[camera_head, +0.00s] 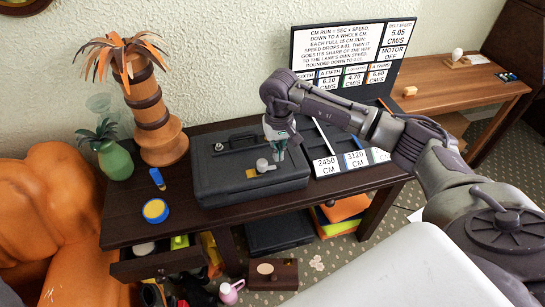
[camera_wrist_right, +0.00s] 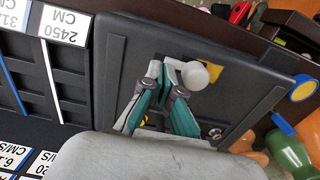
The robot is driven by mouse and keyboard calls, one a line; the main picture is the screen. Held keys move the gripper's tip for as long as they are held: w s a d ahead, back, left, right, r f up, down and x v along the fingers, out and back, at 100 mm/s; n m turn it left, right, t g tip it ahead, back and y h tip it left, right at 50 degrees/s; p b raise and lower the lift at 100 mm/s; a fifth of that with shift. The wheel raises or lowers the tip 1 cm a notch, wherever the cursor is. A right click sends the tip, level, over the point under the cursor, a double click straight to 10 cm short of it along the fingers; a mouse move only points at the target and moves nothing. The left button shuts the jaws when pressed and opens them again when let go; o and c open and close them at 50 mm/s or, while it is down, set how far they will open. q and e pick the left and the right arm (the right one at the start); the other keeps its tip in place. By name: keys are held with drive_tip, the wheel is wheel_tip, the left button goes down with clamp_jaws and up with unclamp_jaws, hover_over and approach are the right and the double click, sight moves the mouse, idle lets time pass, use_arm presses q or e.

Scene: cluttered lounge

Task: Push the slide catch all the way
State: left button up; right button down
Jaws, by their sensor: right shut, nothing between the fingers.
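A dark grey case (camera_head: 225,185) lies on the dark wooden table. On its top is a pale grey catch with a round knob (camera_head: 262,165), beside a small yellow plate (camera_head: 251,173). My right gripper (camera_head: 279,156) points down at the case top, just right of the knob, shut and empty. In the wrist view the teal fingertips (camera_wrist_right: 168,84) are close beside the grey knob (camera_wrist_right: 195,75), with the yellow plate (camera_wrist_right: 214,72) beyond it. I cannot tell whether they touch the catch. My left gripper is not in view.
A lane board with number cards (camera_head: 326,166) stands right of the case, below a text sign (camera_head: 345,55).

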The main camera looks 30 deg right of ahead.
wheel_tip(320, 180, up, 5)
drive_tip(key=shift+r+p, duration=0.1)
drive_tip(key=shift+p, duration=0.85)
